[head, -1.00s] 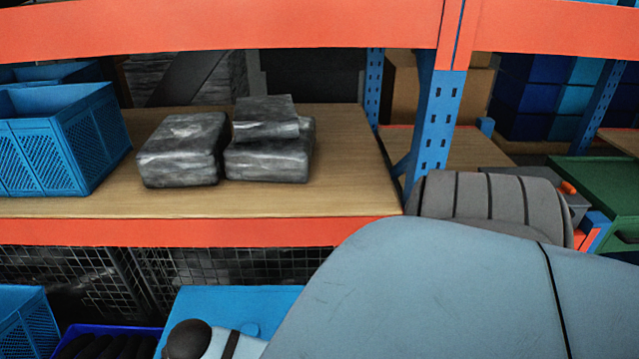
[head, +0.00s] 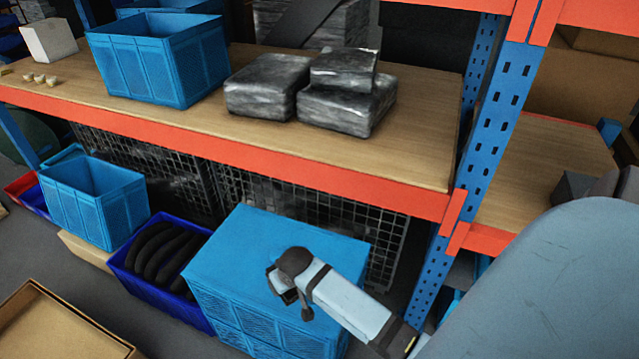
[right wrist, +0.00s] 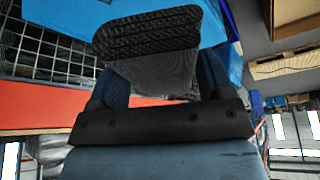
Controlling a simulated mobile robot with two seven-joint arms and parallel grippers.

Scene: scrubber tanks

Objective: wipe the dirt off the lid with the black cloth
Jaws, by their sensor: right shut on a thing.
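The lid is the flat blue top (head: 255,232) of a large blue crate on the floor below the shelf. I cannot make out dirt on the part of it that shows. My right gripper (head: 284,290) is over the lid's front right part, and my forearm hides some of the lid. In the right wrist view my right gripper (right wrist: 155,90) is shut on the black cloth (right wrist: 150,35), a dark, ribbed piece sticking out past the fingers. Whether the cloth touches the lid I cannot tell. My left gripper is out of view.
A blue bin (head: 165,245) with black rolls stands left of the crate, beside an open blue crate (head: 92,205). Above, the shelf's orange beam (head: 250,165) and blue upright (head: 495,125) bound the space. An open cardboard box (head: 60,325) is at lower left.

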